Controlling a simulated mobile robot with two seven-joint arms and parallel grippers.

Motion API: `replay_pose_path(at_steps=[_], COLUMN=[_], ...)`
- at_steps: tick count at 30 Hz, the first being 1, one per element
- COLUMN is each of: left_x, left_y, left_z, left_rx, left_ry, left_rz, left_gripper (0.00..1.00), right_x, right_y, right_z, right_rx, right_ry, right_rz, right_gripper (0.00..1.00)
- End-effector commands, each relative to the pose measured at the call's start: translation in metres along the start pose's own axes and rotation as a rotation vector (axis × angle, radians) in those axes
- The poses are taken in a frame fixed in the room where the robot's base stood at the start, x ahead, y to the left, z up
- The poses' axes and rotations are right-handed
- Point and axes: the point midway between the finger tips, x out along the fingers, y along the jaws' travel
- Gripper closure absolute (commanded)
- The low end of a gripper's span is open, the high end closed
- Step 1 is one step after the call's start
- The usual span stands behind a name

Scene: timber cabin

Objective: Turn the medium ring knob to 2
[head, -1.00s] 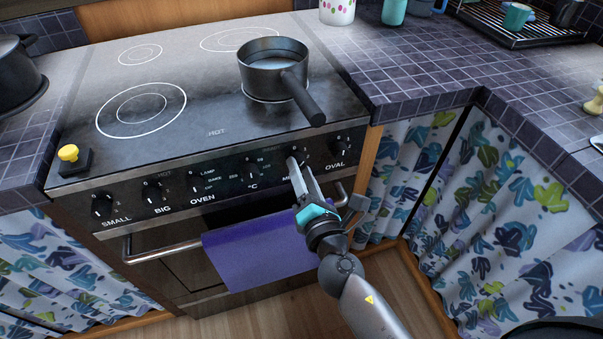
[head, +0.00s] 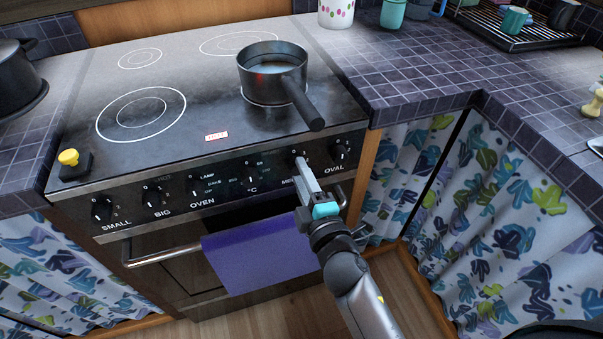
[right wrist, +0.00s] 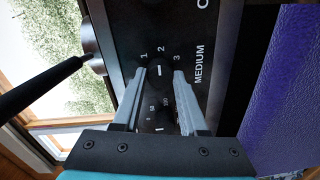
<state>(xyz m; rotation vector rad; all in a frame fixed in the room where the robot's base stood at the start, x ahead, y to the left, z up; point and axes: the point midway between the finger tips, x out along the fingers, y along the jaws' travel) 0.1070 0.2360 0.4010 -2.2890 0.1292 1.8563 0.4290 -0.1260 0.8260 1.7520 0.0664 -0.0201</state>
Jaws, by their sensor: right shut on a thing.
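The medium ring knob (right wrist: 160,80) is a black knob on the stove's front panel, between the oven °C knob and the oval knob. In the right wrist view its white mark points at the 2, with 1 to the left and 3 to the right. My right gripper (head: 300,163) is shut on it, one finger on each side, and the fingers hide most of the knob and part of its label in the head view. The fingers also show in the right wrist view (right wrist: 159,74). My left gripper is out of view.
A red hot sign (head: 216,136) is lit on the hob (head: 80,120). A purple towel (head: 255,250) hangs on the oven rail. The oval knob (head: 340,150) is close by.

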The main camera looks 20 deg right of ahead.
Motion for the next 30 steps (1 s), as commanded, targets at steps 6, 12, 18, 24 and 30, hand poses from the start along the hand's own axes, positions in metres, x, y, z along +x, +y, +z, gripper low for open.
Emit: replay_pose_path(at_steps=[6,12,18,24,30], left_x=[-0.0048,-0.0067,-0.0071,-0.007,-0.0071], left_y=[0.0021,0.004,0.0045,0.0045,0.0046], left_z=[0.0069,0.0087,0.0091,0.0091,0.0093], left_rx=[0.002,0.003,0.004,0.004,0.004], left_ry=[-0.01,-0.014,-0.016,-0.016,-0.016], left_rz=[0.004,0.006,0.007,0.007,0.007], left_gripper=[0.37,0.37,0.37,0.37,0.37], right_x=[-0.0001,-0.0001,-0.0001,-0.0001,-0.0001], right_y=[0.0002,-0.0003,-0.0007,-0.0009,-0.0008], right_z=[0.0005,0.0004,0.0005,0.0005,0.0005], right_rx=[0.116,0.17,0.189,0.189,0.188], right_ry=[0.003,0.007,0.009,0.009,0.009], right_rz=[-0.002,-0.003,-0.003,-0.003,-0.003], right_gripper=[1.0,1.0,1.0,1.0,0.49])
